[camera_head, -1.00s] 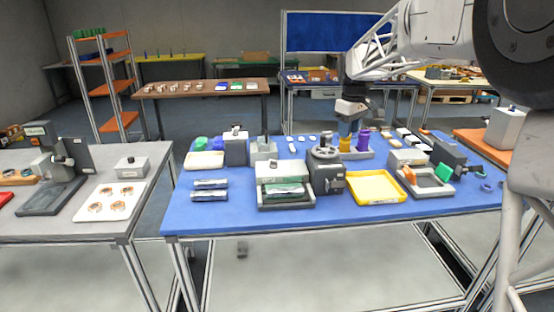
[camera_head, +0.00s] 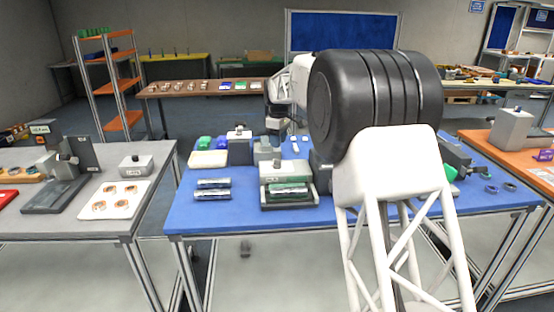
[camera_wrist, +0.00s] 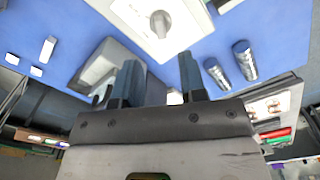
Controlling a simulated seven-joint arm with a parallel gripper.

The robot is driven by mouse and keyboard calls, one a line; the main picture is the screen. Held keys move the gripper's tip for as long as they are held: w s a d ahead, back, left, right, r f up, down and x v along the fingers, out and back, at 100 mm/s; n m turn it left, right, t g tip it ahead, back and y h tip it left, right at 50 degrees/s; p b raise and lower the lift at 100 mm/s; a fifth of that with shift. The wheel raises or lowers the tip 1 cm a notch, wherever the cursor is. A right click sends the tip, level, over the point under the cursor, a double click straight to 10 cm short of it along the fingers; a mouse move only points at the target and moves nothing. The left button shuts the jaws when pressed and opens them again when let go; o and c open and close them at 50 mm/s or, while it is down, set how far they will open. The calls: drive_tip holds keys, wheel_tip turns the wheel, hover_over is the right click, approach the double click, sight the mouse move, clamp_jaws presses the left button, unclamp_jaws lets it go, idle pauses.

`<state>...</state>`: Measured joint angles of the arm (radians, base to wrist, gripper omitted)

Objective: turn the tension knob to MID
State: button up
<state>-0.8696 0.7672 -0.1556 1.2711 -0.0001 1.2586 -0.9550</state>
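In the wrist view, a round pale knob (camera_wrist: 160,22) stands on a white box at the top edge, ahead of and apart from my fingers. Its markings and pointer are too small to read. My gripper (camera_wrist: 160,82) is open, with two dark fingers apart and nothing held between them. In the head view my gripper (camera_head: 277,134) hangs over the back middle of the blue table (camera_head: 235,215), above the grey devices. I cannot tell for certain which of those devices carries the knob, as my arm hides part of the table.
Two silver cylinders (camera_head: 212,190) lie on the blue table's left side. A grey device with a green part (camera_head: 288,188) stands at the front middle. A dark grey box (camera_head: 239,147) stands near my gripper. The front-left of the blue table is clear.

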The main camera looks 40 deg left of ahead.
sight(277, 160)
drive_tip(key=shift+a, duration=0.25)
drive_tip(key=shift+s, duration=0.1)
drive_tip(key=shift+f, duration=0.15)
drive_tip(key=shift+f, duration=3.8)
clamp_jaws()
